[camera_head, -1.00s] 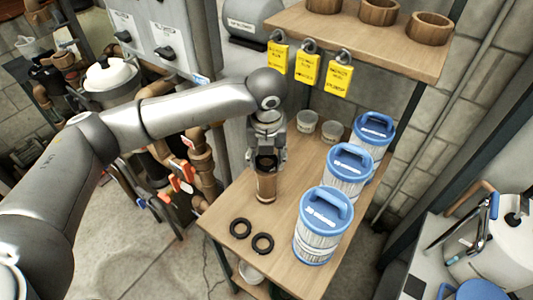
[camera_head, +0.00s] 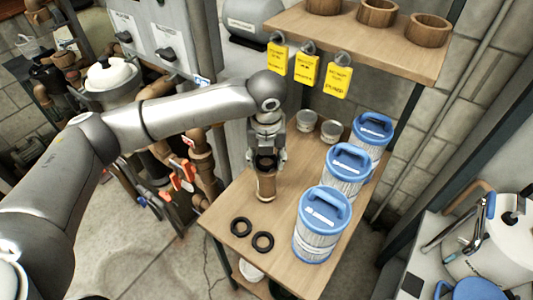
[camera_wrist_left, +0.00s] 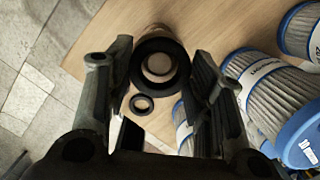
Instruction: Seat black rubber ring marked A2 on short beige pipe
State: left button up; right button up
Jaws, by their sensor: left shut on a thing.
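The short beige pipe (camera_head: 266,188) stands upright on the wooden table, below my left gripper (camera_head: 266,160). My left gripper points down and is shut on a black rubber ring, seen in the left wrist view (camera_wrist_left: 138,70) between the fingers (camera_wrist_left: 160,82). The ring is at the pipe's upper end, and the pipe's beige side (camera_wrist_left: 152,32) shows behind it. I cannot tell whether the ring rests on the pipe or hovers just above it. The A2 mark is not readable. My right gripper is not in view.
Two other black rings (camera_head: 241,235) (camera_head: 263,250) lie on the table's front left. Blue-topped filter cartridges (camera_head: 318,240) stand to the right. Small grey cups (camera_head: 331,131) stand behind. A shelf (camera_head: 350,35) with wooden rings and yellow tags (camera_head: 306,69) overhangs the back.

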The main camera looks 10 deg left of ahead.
pick_arm(q)
jog(key=shift+f+p, duration=0.3)
jog(key=shift+f, duration=0.2)
dwell(0.8)
jog(key=shift+p, duration=0.45)
jog(key=shift+f+p, duration=0.25)
jog(key=shift+p, duration=0.2)
dwell(0.9)
jog(key=shift+p, duration=0.5)
dwell(0.4)
jog(key=o, duration=0.9)
jog(key=shift+c, duration=0.2)
jog(key=o, duration=0.4)
